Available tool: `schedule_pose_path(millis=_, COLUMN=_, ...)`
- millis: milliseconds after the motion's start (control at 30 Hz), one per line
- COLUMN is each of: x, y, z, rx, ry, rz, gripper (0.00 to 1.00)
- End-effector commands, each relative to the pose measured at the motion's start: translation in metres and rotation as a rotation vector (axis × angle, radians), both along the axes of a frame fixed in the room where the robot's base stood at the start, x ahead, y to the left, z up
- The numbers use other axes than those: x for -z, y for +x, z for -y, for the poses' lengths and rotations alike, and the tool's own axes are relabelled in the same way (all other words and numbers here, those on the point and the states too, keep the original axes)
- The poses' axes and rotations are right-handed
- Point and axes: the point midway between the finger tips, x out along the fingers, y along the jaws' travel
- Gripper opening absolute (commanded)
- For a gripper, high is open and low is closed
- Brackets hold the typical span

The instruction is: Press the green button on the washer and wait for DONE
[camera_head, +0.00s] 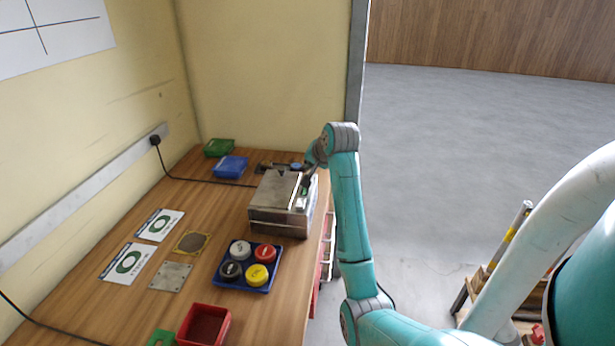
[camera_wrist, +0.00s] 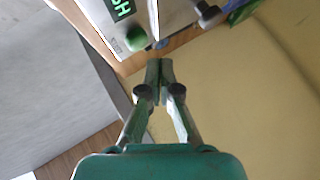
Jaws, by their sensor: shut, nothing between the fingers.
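The washer (camera_head: 272,218) is a metal box with a closed-looking lid at the far right part of the bench. In the wrist view its white front panel (camera_wrist: 92,12) carries a round green button (camera_wrist: 136,39) and a dark display (camera_wrist: 120,8). Green letters "SH" show on the display; the rest is cut off by the frame edge. My gripper (camera_wrist: 159,64) is shut and empty. Its fingertips appear just short of the button and slightly to its right in the picture, apart from it.
A blue tray (camera_head: 223,279) with white, red, black and yellow round caps stands in front of the washer. A red bin (camera_head: 228,314) is nearer. Blue (camera_head: 230,165) and green (camera_head: 219,146) bins stand behind. Printed cards (camera_head: 126,264) lie at left. Open floor lies to the right.

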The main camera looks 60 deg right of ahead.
Motion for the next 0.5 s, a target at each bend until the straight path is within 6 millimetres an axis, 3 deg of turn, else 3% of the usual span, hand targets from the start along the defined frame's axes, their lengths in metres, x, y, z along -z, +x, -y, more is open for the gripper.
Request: schedule_pose_path(millis=500, x=-0.042, y=0.0, z=0.0, rx=0.001, ry=-0.002, rz=0.002, gripper=0.0)
